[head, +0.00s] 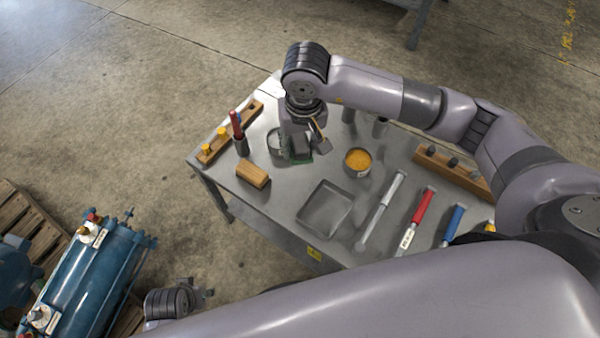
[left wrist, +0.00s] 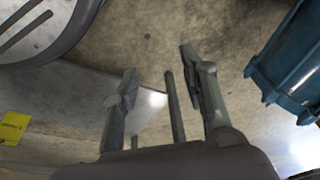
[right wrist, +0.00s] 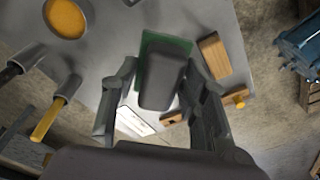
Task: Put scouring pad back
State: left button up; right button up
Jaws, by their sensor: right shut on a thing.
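The scouring pad (right wrist: 147,55) shows in the right wrist view as a green sheet under a dark grey block. My right gripper (right wrist: 157,88) is shut on the dark grey block, with one finger along each side. In the head view the right gripper (head: 303,145) is low over the far left part of the metal table (head: 290,200), with the pad's green edge showing below it. Whether the pad touches the table is hidden. My left gripper (left wrist: 165,85) is open and empty, off the table's near side; it shows in the head view (head: 205,294).
A wooden block (head: 252,174) and a pegged wooden rack (head: 218,143) lie left of the right gripper. A tin of orange stuff (head: 357,161) and a grey tray (head: 312,207) are to its right. Several handled tools lie farther right. A blue machine (head: 85,280) stands on the floor.

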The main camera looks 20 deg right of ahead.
send_over(299, 178)
jog(key=f, duration=0.5)
jog(key=f+b, duration=0.1)
jog(key=f, duration=0.2)
jog(key=shift+s+f, duration=0.25)
jog(key=shift+s, duration=0.1)
notch_tip(299, 178, down, 5)
jog(key=shift+f+b, duration=0.15)
jog(key=shift+b, duration=0.2)
pick_arm(q)
jog(key=w+v, duration=0.1)
jog(key=v, duration=0.5)
jog(key=shift+w+r, duration=0.35)
jog(key=shift+w, duration=0.25)
pick_arm(e)
jog(key=shift+w, duration=0.1)
pick_arm(q)
jog(key=shift+r, duration=0.1)
jog(key=shift+r+t, duration=0.3)
pick_arm(e)
jog(key=shift+f, duration=0.15)
jog(key=o, duration=1.1)
pick_arm(q)
jog(key=shift+r, duration=0.15)
